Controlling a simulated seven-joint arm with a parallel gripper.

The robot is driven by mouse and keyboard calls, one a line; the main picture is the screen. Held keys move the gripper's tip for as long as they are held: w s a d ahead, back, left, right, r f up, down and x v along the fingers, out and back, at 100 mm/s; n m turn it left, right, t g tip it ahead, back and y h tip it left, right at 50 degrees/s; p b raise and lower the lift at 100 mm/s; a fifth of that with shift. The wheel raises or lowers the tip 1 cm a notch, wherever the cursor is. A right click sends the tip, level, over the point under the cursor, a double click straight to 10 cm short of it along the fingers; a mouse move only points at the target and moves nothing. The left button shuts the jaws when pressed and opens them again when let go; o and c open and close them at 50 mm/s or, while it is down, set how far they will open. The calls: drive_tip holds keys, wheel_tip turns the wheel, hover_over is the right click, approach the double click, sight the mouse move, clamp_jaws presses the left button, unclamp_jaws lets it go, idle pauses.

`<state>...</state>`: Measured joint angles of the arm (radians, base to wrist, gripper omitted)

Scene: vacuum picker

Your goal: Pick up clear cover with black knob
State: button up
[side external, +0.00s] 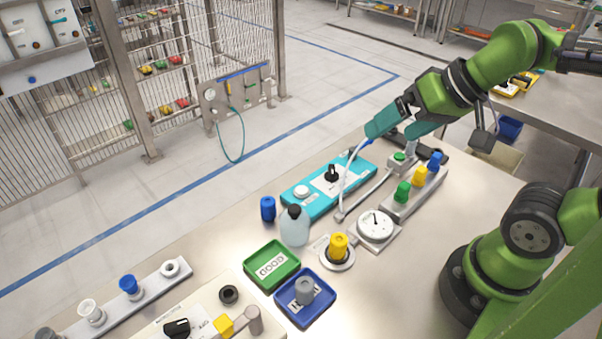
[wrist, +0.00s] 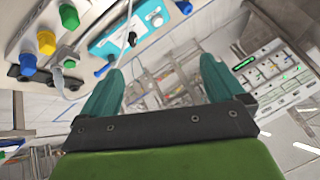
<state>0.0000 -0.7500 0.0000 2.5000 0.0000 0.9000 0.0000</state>
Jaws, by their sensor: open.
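The clear cover (side external: 294,227) is a pale translucent dome with a black knob on top. It stands upright on the table in the side view, in front of the teal box, and I cannot make it out in the wrist view. My gripper (side external: 392,132) is open and empty, with teal fingers. It is up and to the right of the cover, well away from it, above the back of the table. The wrist view shows the open fingers (wrist: 161,66) apart with nothing between them.
A teal box (side external: 318,201) with a black dial lies behind the cover, a blue cylinder (side external: 268,209) beside it. A white hose (side external: 347,185) rises near my fingers. Green (side external: 292,262) and blue (side external: 327,315) trays, a yellow knob (side external: 339,246) and a white gauge (side external: 376,226) are nearby.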

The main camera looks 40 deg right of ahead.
drive_tip(key=g+h, duration=0.2)
drive_tip(key=g, duration=0.5)
hover_over(293, 205)
drive_tip(key=shift+f, duration=2.7)
drive_tip(key=f, duration=1.1)
drive_tip(key=shift+s+a, duration=0.1)
drive_tip(key=shift+a, duration=0.15)
drive_tip(key=shift+d+f, duration=0.2)
drive_tip(key=shift+f, duration=2.55)
drive_tip(key=shift+c, duration=0.4)
drive_tip(key=c, duration=1)
